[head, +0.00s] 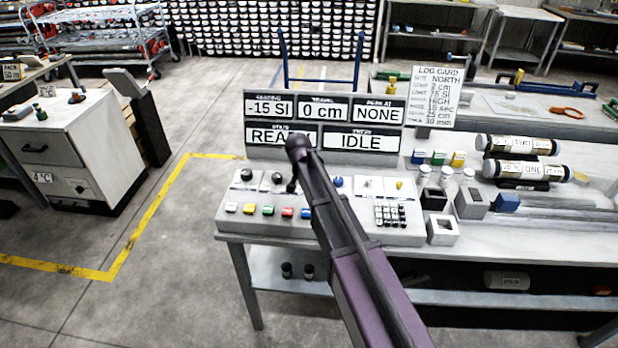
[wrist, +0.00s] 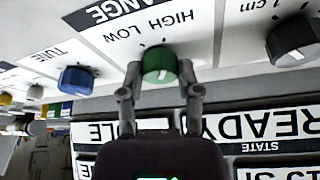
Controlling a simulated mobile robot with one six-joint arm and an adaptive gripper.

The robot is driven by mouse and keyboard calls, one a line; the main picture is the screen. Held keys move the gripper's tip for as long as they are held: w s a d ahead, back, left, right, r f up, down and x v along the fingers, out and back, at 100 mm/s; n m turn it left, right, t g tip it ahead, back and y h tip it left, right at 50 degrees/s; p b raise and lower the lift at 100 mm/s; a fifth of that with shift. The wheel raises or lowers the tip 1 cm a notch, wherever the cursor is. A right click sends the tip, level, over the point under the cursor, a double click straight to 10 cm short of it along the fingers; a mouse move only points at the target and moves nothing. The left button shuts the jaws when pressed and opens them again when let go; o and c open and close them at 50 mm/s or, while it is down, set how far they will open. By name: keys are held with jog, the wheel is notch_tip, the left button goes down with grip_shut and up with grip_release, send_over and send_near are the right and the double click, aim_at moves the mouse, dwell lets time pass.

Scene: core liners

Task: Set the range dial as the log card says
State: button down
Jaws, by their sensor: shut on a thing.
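The range dial is a green knob (wrist: 159,64) below the printed words HIGH and LOW in the wrist view. My gripper (wrist: 160,78) has its two fingers closed on the knob's sides. A pale mark shows on the knob, but I cannot tell which word it points to. In the head view my gripper (head: 291,186) reaches down to the console (head: 330,228), and my arm hides the dial. The log card (head: 434,97) stands upright at the right behind the console. Its small text includes a line reading HIGH.
A blue knob (wrist: 76,79) and a dark knob (wrist: 292,42) flank the dial. The display board (head: 395,111) behind shows -15 SI, 0 cm, NONE and IDLE. Coloured buttons (head: 268,210) and a keypad (head: 390,215) line the console front. Labelled core tubes (head: 516,145) lie at right.

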jog(key=shift+c, duration=1.5)
grip_release()
jog(key=shift+r, duration=0.15)
